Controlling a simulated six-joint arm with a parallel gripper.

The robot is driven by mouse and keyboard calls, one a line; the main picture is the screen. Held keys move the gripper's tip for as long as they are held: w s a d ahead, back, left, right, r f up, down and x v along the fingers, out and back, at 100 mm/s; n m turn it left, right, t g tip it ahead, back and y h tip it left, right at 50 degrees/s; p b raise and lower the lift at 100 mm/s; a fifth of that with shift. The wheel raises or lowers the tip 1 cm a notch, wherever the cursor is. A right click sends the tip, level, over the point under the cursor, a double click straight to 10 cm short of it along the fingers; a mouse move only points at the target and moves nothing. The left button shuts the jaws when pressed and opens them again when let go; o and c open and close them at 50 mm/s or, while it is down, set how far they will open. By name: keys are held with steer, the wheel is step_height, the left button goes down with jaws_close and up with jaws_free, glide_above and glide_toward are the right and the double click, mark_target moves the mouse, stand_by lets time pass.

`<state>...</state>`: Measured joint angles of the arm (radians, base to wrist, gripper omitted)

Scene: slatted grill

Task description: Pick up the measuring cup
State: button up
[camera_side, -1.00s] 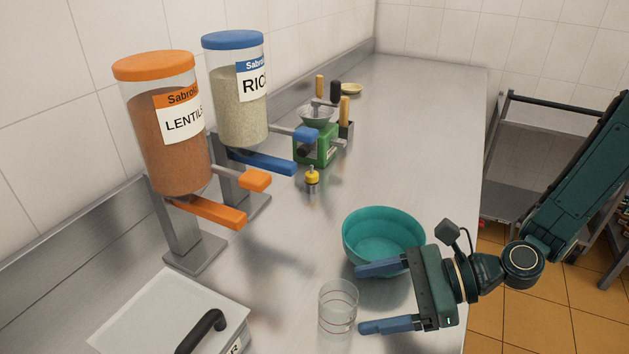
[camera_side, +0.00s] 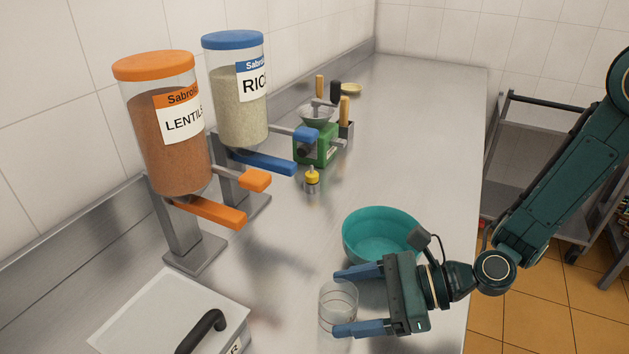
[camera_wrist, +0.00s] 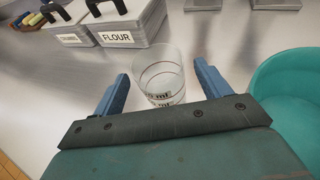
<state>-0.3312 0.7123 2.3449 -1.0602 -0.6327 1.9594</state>
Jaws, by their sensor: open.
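The measuring cup (camera_side: 338,310) is a clear, upright cup with dark marking lines, standing on the steel counter. It also shows in the wrist view (camera_wrist: 160,72), just ahead of and between the two blue fingers. My gripper (camera_side: 345,301) is open, with one finger on the far side and one on the near side of the cup. In the wrist view my gripper (camera_wrist: 158,92) has visible space between each finger and the cup. The near finger covers part of the cup's lower side in the side view.
A teal bowl (camera_side: 381,233) stands close beside my gripper; it also shows at the right of the wrist view (camera_wrist: 290,88). A lidded flour bin (camera_wrist: 125,22) is beyond the cup. Lentil (camera_side: 165,130) and rice (camera_side: 237,95) dispensers stand along the wall.

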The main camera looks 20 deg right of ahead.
steer(key=shift+x, duration=2.05)
steer(key=c, duration=1.1)
steer(key=shift+r, duration=0.1)
step_height(320, 180, up, 20)
